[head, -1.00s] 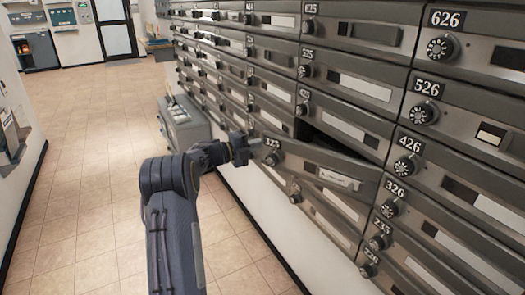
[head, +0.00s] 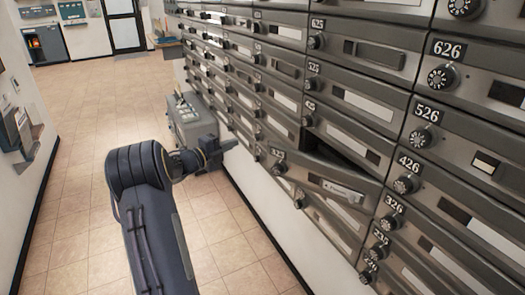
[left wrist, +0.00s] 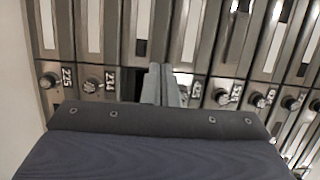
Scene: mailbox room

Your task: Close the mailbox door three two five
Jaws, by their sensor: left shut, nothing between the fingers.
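The mailbox door 325 (head: 318,180) stands ajar in the head view, its face tilted out from the bank, with a dark gap along its upper edge. Its label and round dial (head: 279,168) are at its left end. My left gripper (head: 231,143) is shut and empty, to the left of the door's dial end and apart from it in the picture. In the left wrist view the closed fingers (left wrist: 164,84) point at the mailbox fronts and hide part of them. I cannot tell for sure which door is behind them. My right gripper is in neither view.
The mailbox bank (head: 380,95) fills the right side, its other visible doors appearing shut, with protruding dials. A grey box-like unit (head: 188,122) stands against the wall beyond my gripper. The tiled floor (head: 90,130) to the left is clear.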

